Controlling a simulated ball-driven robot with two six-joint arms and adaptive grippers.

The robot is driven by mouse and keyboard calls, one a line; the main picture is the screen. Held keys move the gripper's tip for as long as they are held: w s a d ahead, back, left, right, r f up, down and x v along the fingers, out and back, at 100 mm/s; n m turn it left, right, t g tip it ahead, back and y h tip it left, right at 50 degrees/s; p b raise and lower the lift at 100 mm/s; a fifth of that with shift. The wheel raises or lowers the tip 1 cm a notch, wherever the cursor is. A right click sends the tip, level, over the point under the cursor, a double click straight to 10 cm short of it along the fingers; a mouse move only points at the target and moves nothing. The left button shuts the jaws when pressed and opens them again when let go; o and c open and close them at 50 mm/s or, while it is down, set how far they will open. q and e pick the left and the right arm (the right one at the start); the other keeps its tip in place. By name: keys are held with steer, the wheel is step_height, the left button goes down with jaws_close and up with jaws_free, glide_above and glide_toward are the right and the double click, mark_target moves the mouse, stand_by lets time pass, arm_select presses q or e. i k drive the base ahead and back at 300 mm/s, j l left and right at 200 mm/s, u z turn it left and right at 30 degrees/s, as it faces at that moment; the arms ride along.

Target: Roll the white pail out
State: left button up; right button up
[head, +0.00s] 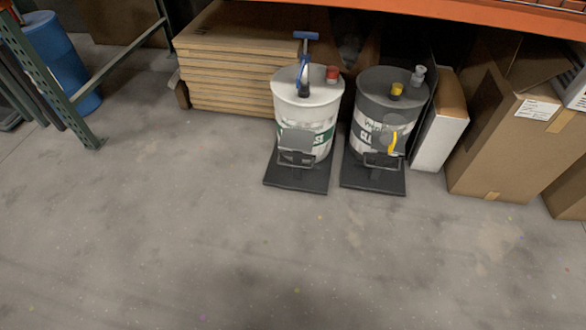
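The white pail (306,113) stands upright on a flat black wheeled-looking base (297,179) under the orange shelf beam. Its lid carries a blue-handled pump (303,62) and a red cap (332,74). A grey plate and a dark handle sit low on its front. A dark grey pail (382,100) with a yellow cap, a grey cap and a yellow spout stands close on its right, on its own black base (373,179). Neither of my grippers is in view.
Stacked cardboard (225,70) lies behind and left of the white pail. Cardboard boxes (515,140) stand at the right. A green rack post (50,80) and a blue drum (55,45) are at the left. The concrete floor (270,255) in front is clear.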

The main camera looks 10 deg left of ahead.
mark_target(281, 172)
steer(key=i+j+z, duration=0.1)
steer(key=j, duration=0.25)
steer(key=i+j+z, duration=0.1)
steer(key=i+j, duration=0.15)
steer(key=j, duration=0.15)
steer(key=i+j+z, duration=0.1)
steer(key=j, duration=0.3)
steer(key=i, duration=0.1)
